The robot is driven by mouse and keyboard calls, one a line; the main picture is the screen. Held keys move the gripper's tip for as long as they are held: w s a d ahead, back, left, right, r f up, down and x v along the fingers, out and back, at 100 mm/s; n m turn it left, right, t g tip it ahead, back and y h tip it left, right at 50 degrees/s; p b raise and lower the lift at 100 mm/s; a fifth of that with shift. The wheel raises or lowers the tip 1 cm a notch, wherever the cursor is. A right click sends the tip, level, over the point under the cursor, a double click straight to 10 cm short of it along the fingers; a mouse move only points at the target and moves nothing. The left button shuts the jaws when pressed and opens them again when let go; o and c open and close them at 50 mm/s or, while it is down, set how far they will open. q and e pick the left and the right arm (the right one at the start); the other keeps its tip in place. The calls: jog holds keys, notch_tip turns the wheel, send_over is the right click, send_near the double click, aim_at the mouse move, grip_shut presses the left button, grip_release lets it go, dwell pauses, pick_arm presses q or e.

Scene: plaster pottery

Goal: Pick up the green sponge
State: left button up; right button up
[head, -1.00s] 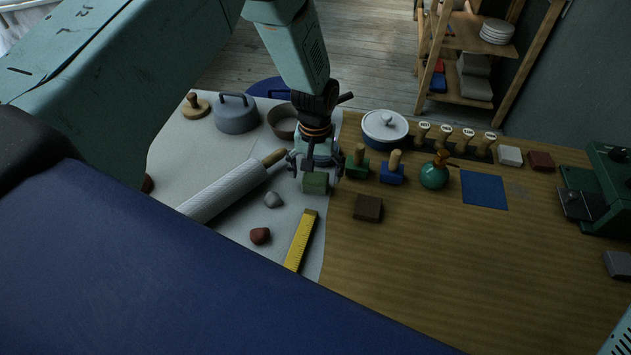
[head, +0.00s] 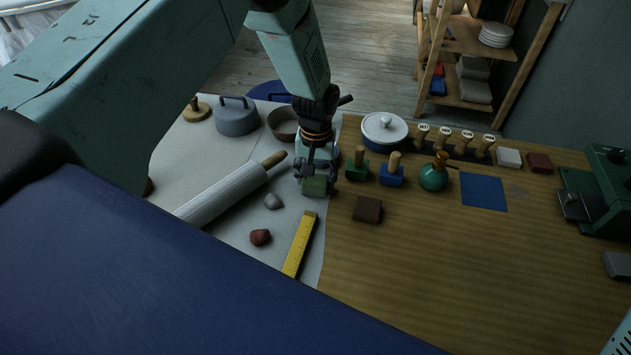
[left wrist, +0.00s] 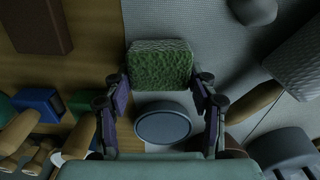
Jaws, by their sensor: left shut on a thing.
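The green sponge (head: 314,187) is a small block near the right edge of the pale cloth in the head view. My left gripper (head: 316,181) comes down from above, shut on the sponge with a finger at each side. In the left wrist view the sponge (left wrist: 160,65) shows its rough green face between the fingertips of my left gripper (left wrist: 160,82). I cannot tell whether the sponge still touches the surface. My right gripper is not in view.
A white rolling pin (head: 222,195) lies left of the sponge. Green-based and blue-based stamps (head: 391,174) stand close on the right. A brown block (head: 367,209), a yellow ruler (head: 300,243) and a grey stone (head: 273,201) lie nearer. The wooden table's front right is clear.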

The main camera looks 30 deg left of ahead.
aim_at(316, 176)
pick_arm(q)
jog(key=shift+r, duration=0.1)
jog(key=shift+w+a+r, duration=0.1)
jog(key=shift+w+r, duration=0.05)
jog(key=shift+r, duration=0.15)
notch_tip(316, 176, up, 8)
jog(key=shift+f+p, duration=0.1)
jog(key=shift+p, duration=0.4)
jog(key=shift+r, duration=0.65)
